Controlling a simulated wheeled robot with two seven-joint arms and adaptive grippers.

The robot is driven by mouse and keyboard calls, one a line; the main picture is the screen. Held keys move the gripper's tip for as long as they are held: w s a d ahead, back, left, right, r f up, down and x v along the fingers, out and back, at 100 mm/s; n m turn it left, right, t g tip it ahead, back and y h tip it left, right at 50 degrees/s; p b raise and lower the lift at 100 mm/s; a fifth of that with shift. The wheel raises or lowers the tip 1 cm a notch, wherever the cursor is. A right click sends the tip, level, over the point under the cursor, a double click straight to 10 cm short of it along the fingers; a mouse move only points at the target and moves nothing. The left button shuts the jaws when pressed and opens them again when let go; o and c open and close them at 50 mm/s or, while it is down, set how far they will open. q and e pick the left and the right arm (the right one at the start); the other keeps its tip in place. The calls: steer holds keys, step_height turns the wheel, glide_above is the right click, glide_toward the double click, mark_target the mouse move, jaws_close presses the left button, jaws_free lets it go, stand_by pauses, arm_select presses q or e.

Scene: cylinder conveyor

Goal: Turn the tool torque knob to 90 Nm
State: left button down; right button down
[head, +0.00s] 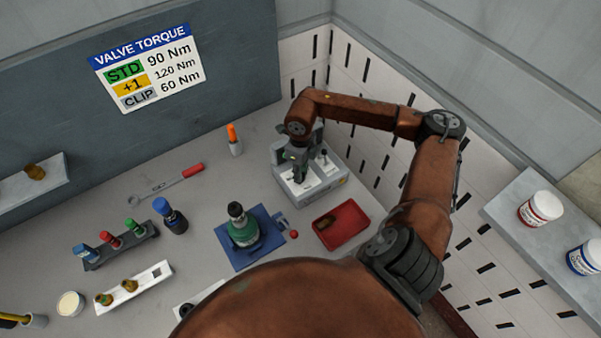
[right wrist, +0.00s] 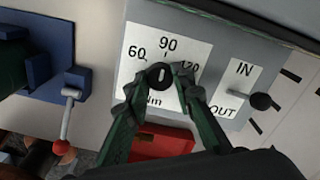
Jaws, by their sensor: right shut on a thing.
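The torque knob (right wrist: 158,76) is a black dial on a white plate (right wrist: 135,45) marked 60, 90, 120 and Nm in the right wrist view. Its short white mark stands nearly upright, roughly toward the 90; the exact setting is hard to tell. My right gripper (right wrist: 162,94) is shut on the knob, with one green finger on each side. In the head view, my right gripper (head: 298,167) comes down on the grey tool box (head: 334,188) and hides the knob. My left gripper is not in view.
An IN/OUT lever (right wrist: 261,101) sits beside the knob plate. A red tray (head: 330,237) and a blue fixture (head: 232,258) with a green valve (head: 242,230) stand close by. The wall sign (head: 146,68) lists STD 90, +1 120 and CLIP 60 Nm. A slotted panel stands behind.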

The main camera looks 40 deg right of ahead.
steer(key=c, duration=1.7)
jaws_free()
steer(key=shift+o, duration=0.2)
steer(key=shift+r, duration=0.1)
step_height(320, 180, up, 12)
